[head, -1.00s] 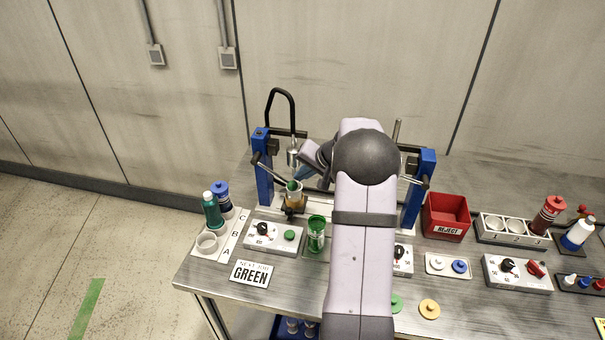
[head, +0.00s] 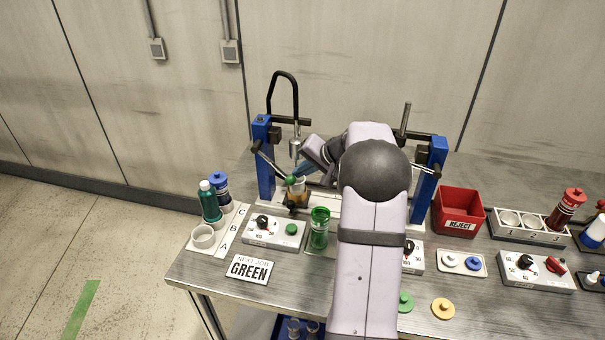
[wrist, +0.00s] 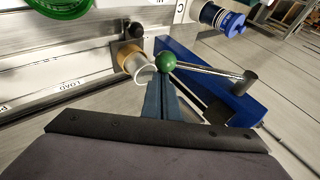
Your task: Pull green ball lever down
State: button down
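The green ball (wrist: 166,62) sits on the end of a thin metal lever rod (wrist: 205,70) hinged on the blue post at the press station. In the head view my gripper (head: 304,170) reaches in from the right, partly hidden by my arm.
Blue posts (head: 264,160) frame the station, with a nozzle (head: 295,148) above the cup. A green container (head: 319,230) and a control box (head: 275,231) stand in front. Bottles (head: 210,203) stand at the left, a red reject bin (head: 459,211) at the right.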

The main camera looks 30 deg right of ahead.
jog(key=shift+r, duration=0.1)
dwell(0.3)
jog(key=shift+r+p, duration=0.45)
jog(key=shift+r, duration=0.3)
jog(key=p+v, duration=0.1)
jog(key=v, duration=0.9)
jog(key=shift+s, duration=0.15)
jog(key=shift+f, duration=0.1)
